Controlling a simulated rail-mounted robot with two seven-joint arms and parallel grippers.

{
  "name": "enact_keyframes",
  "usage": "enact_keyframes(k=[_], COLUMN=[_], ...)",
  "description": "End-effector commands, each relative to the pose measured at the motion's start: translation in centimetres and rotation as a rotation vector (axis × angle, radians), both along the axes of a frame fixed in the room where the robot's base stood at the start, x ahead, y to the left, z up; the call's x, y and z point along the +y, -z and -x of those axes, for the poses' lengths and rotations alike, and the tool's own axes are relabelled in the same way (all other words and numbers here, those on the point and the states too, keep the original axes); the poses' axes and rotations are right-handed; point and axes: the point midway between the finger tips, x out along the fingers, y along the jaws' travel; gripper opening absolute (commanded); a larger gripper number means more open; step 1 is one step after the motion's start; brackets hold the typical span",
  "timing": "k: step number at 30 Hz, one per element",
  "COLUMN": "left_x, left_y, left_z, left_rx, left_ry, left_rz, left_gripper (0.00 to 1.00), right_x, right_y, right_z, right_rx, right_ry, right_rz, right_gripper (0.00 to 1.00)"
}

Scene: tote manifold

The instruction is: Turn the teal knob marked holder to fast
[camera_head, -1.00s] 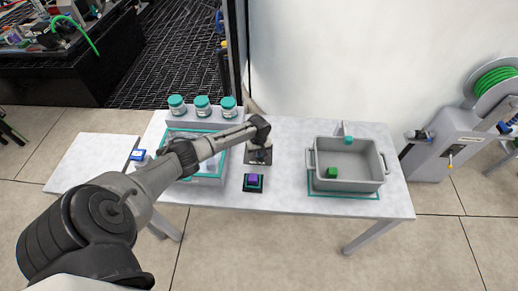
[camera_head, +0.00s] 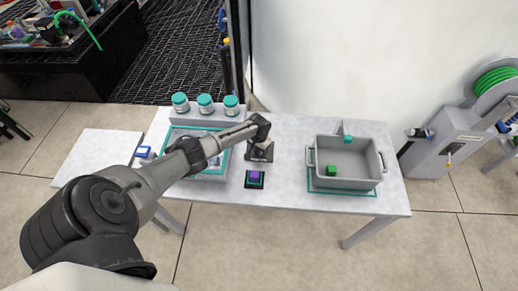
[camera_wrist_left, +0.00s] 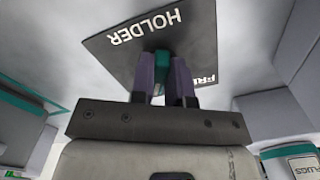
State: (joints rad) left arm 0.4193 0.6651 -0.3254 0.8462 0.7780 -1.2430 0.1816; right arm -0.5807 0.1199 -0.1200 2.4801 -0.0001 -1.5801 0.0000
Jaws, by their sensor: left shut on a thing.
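The teal knob (camera_wrist_left: 160,66) sits on a dark plate (camera_wrist_left: 120,42) lettered HOLDER, seen in the left wrist view. Another word on the plate, starting "PRI", is partly hidden by the fingers. My left gripper (camera_wrist_left: 161,78) is shut on the knob, one purple-grey finger on each side. The knob's pointing direction cannot be read. My right gripper is not in view.
A grey tote (camera_head: 372,180) with a green cube (camera_head: 331,171) stands on the right of the table. Three teal-lidded jars (camera_head: 205,104) stand at the back left, behind a teal-rimmed tray partly under my arm.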

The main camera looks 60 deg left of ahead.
Motion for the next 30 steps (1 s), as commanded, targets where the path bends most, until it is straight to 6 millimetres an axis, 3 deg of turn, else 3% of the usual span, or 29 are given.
enact_keyframes(k=[23, 24, 30], left_x=[0.05, 0.05, 0.04], left_y=[0.01, 0.01, 0.01], left_z=[-0.02, -0.02, 0.0], left_rx=[-0.002, -0.002, -0.001], left_ry=[0.089, 0.089, 0.087], left_rz=[-0.001, -0.001, 0.0], left_gripper=[0.0, 0.19, 0.38], right_x=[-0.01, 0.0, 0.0], right_y=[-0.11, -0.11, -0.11], right_z=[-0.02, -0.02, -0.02], right_rx=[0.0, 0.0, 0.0], right_ry=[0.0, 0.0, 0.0], right_rz=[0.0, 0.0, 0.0], right_gripper=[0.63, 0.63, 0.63])
